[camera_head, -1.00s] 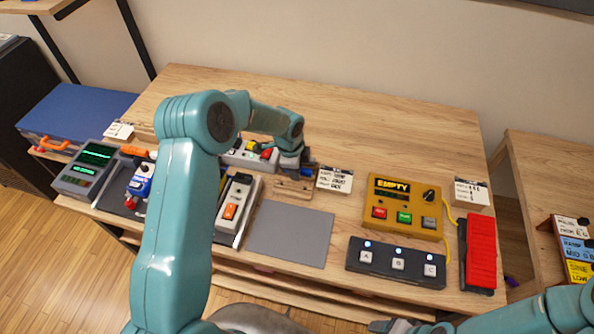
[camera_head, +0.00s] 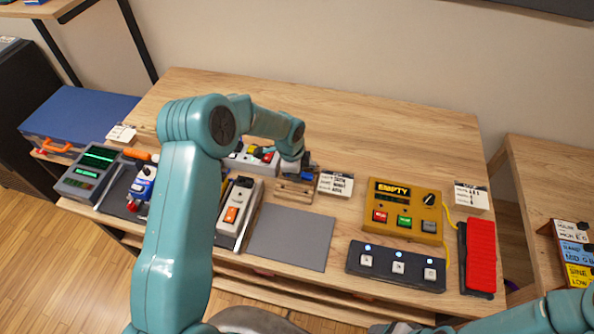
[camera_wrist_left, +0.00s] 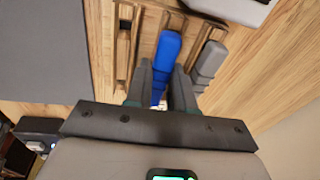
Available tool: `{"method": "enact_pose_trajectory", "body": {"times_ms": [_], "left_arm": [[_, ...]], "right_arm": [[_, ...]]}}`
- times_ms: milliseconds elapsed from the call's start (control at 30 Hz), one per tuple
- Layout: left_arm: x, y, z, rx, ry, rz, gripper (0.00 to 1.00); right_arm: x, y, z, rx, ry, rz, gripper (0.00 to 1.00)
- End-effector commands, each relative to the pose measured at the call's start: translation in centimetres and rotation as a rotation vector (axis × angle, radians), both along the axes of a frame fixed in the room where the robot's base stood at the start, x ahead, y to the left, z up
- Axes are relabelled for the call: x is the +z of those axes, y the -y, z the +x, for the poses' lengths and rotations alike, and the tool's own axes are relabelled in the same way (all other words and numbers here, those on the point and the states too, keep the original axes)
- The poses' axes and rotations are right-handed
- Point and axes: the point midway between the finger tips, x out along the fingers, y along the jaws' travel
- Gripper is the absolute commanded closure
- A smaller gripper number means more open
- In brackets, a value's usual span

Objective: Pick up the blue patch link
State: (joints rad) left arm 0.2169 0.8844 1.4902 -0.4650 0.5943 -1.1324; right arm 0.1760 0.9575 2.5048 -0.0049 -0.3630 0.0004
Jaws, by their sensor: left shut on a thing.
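The blue patch link (camera_wrist_left: 168,45) lies between the fingers of my left gripper (camera_wrist_left: 163,72) in the left wrist view. The gripper is shut on it. The link is still at a wooden rack (camera_wrist_left: 140,45); I cannot tell whether it is clear of its slot. In the head view my left gripper (camera_head: 292,166) is over the rack (camera_head: 296,191), and a bit of the blue link (camera_head: 307,173) shows beside it. My right arm enters at bottom right; its gripper is at the frame's lower edge, its jaws unclear.
A grey link (camera_wrist_left: 209,60) sits beside the blue one in the rack. A label card (camera_head: 337,184) stands just right of the rack. A grey mat (camera_head: 290,238) lies in front, bare.

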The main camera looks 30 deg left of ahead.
Motion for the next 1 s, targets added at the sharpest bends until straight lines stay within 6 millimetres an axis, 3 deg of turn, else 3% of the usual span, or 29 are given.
{"method": "enact_pose_trajectory", "body": {"times_ms": [167, 700, 1000], "left_arm": [[3.3, -0.2, 0.6, 0.006, 0.023, 0.003, 1.00], [16.6, -0.1, 0.4, 0.001, 0.014, 0.001, 1.00], [20.1, -0.1, 0.3, 0.003, 0.010, 0.002, 1.00]], "right_arm": [[-0.4, 0.0, 0.0, 0.000, 0.000, 0.000, 0.29], [-2.2, 0.0, 0.0, 0.000, 0.000, 0.000, 0.29], [-2.3, 0.0, 0.0, 0.000, 0.000, 0.000, 0.29]]}}
